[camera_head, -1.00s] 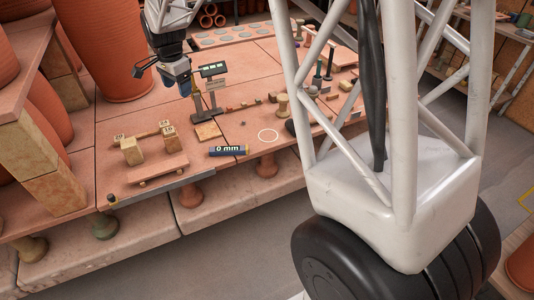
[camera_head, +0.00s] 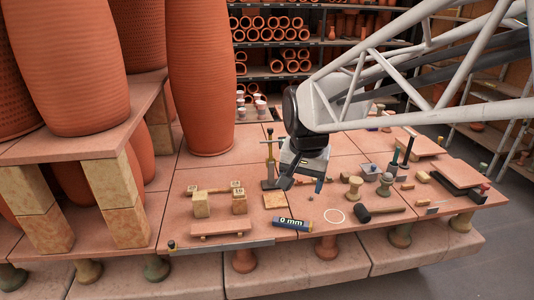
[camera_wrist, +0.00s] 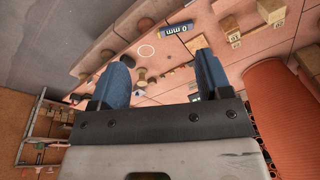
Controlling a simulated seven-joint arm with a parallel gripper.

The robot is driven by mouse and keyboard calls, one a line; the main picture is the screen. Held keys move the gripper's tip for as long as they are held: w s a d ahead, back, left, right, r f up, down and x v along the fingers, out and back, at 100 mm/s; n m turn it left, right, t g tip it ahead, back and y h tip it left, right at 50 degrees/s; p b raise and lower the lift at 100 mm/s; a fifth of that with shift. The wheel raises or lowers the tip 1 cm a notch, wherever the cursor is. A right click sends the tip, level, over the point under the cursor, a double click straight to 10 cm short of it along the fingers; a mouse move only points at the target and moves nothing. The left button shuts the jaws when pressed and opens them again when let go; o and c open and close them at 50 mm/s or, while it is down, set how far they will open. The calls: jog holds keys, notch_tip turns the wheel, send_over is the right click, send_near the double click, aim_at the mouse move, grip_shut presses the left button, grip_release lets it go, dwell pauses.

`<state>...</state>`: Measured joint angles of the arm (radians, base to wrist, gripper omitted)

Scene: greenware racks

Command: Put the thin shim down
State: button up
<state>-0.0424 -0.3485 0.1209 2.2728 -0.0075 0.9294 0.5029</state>
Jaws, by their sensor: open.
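My gripper (camera_head: 303,187) is over the clay-tiled table, just right of the gauge stand (camera_head: 269,166). In the wrist view my gripper (camera_wrist: 161,78) has its two blue fingers well apart, with nothing held between them. I cannot pick out the thin shim for certain in either view.
Two numbered blocks (camera_head: 239,203) bear a bar, behind a low clay board (camera_head: 219,228). A flat square tile (camera_head: 275,201) lies by the stand. A mallet (camera_head: 364,214) and several small spools are at right. A tall terracotta pot (camera_head: 203,90) stands at back left.

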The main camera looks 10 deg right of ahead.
jog(key=s+d+f+n, duration=0.2)
jog(key=s+n, duration=0.3)
jog(key=s, duration=1.1)
jog(key=shift+s+d+f+t, duration=0.15)
jog(key=shift+s+f+t, duration=0.15)
jog(key=shift+s+f, duration=0.05)
